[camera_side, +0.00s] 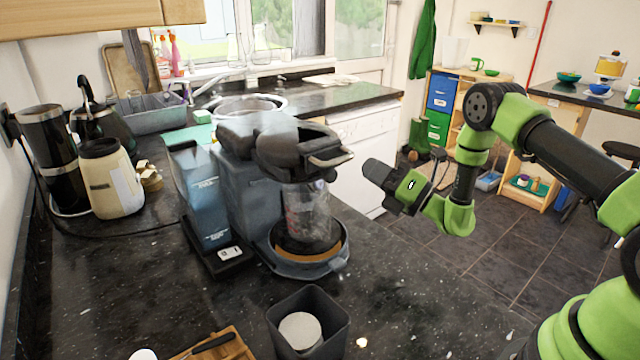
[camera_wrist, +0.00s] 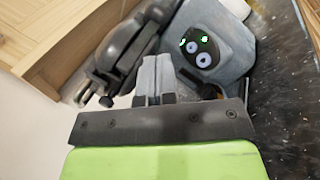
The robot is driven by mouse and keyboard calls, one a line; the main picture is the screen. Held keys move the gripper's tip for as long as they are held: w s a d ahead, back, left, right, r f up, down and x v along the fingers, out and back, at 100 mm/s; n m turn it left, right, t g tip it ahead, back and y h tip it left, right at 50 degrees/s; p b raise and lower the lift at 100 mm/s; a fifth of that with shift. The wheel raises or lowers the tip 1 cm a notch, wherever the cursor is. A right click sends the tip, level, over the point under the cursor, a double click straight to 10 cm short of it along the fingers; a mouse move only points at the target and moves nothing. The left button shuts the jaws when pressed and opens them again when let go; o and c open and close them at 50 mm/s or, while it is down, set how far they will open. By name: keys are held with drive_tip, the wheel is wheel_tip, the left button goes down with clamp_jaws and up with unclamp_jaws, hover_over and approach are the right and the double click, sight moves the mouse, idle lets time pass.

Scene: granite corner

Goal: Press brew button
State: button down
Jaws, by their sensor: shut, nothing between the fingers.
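The coffee machine (camera_side: 240,190) stands on the dark counter, blue-grey with a black top and a glass carafe (camera_side: 308,212) on its round plate. In the side view my gripper (camera_side: 372,170) is to the right of the machine, at about the height of its top, apart from it. In the wrist view the shut, empty fingers (camera_wrist: 155,78) point towards the machine (camera_wrist: 228,35). Its dark panel (camera_wrist: 197,52) shows two round pale buttons and green lights, beyond and right of the fingertips. I cannot tell which button is brew. A small white switch plate (camera_side: 230,253) is at the machine's base.
A dark square bin (camera_side: 309,325) with a pale round thing inside stands in front of the machine. A cream canister (camera_side: 108,180) and a kettle (camera_side: 98,120) stand at left. A wooden board (camera_side: 218,346) lies at the front edge. Open air lies between gripper and machine.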

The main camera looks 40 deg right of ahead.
drive_tip(key=w+a+f, duration=0.2)
drive_tip(key=w+f, duration=0.2)
drive_tip(key=w, duration=0.3)
drive_tip(key=shift+w+a+f, duration=0.15)
drive_tip(key=shift+a, duration=0.15)
idle(2.2)
drive_tip(key=shift+w+a+f, duration=0.15)
drive_tip(key=shift+w+f, duration=0.05)
drive_tip(key=shift+w, duration=0.1)
drive_tip(key=shift+w+a+f, duration=0.1)
drive_tip(key=shift+w+f, duration=0.05)
drive_tip(key=shift+w, duration=0.15)
idle(0.6)
idle(0.4)
drive_tip(key=shift+s+d+r, duration=0.25)
drive_tip(key=shift+s+r, duration=0.15)
drive_tip(key=shift+s, duration=0.25)
